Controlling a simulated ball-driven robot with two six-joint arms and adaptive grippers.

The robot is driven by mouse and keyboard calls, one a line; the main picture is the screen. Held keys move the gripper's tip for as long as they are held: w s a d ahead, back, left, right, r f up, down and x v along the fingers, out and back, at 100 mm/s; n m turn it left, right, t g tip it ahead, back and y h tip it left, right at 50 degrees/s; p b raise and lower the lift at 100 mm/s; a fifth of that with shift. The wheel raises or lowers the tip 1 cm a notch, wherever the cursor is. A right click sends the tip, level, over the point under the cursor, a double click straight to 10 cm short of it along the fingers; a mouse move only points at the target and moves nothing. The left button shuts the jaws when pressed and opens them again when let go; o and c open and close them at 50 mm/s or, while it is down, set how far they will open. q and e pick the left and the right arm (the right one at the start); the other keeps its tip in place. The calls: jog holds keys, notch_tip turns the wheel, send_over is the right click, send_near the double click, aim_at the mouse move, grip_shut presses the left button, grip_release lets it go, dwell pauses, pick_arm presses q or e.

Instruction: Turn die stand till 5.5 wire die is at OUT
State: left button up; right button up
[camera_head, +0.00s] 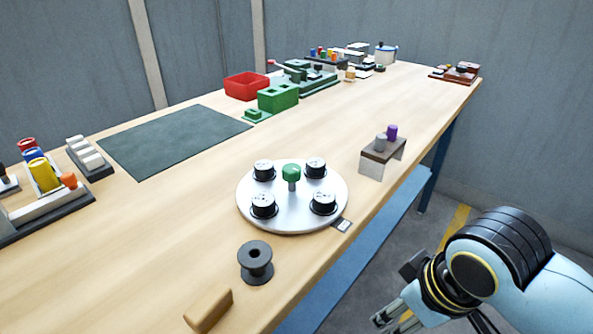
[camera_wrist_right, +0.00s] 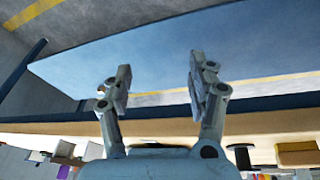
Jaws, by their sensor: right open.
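The die stand (camera_head: 290,217) is a round white turntable on the bench with a green knob (camera_head: 292,173) on a post at its middle. Several black dies with white tops sit around it, one at the front right (camera_head: 323,203) and one at the front left (camera_head: 263,206). Their labels are too small to read. A small dark tag (camera_head: 341,225) lies at the stand's front right edge; its text is unreadable. My right gripper (camera_head: 428,322) is off the bench's front edge, low and apart from the stand. In the right wrist view it (camera_wrist_right: 156,85) is open and empty. My left gripper is not in view.
A dark spool (camera_head: 255,262) and a wooden block (camera_head: 208,309) lie in front of the stand. A small rack with grey and purple pegs (camera_head: 382,155) stands to its right. A dark mat (camera_head: 172,141) lies behind left. Green and red boxes (camera_head: 246,86) stand farther back.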

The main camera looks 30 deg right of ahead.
aim_at(292, 167)
jog(key=w+r+n+y, duration=0.1)
jog(key=w+r+n, duration=0.1)
jog(key=w, duration=0.3)
jog(key=w+r+n+p, duration=0.1)
jog(key=w+r+n, duration=0.1)
jog(key=w+r, duration=0.3)
jog(key=w+a+r+n+y, duration=0.1)
jog(key=w+r+n, duration=0.2)
jog(key=w, duration=0.4)
jog(key=shift+r+g+y, duration=0.3)
jog(key=shift+g, duration=0.1)
jog(key=w+d+r+n+y, duration=0.1)
jog(key=w+r+n+y, duration=0.1)
jog(key=w+r+n, duration=0.55)
jog(key=w+a+f, duration=0.1)
jog(key=f, duration=0.1)
jog(key=w+a+f+m, duration=0.1)
jog(key=f, duration=0.2)
jog(key=w+a+f+m, duration=0.1)
jog(key=w+f, duration=0.1)
jog(key=f, duration=0.1)
jog(key=shift+w+a+f+g+p, duration=0.1)
jog(key=shift+a+f+g+p, duration=0.05)
jog(key=shift+a+g+p, duration=0.2)
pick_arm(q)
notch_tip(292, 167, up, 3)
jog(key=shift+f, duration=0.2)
pick_arm(e)
jog(key=shift+m, duration=0.25)
grip_shut()
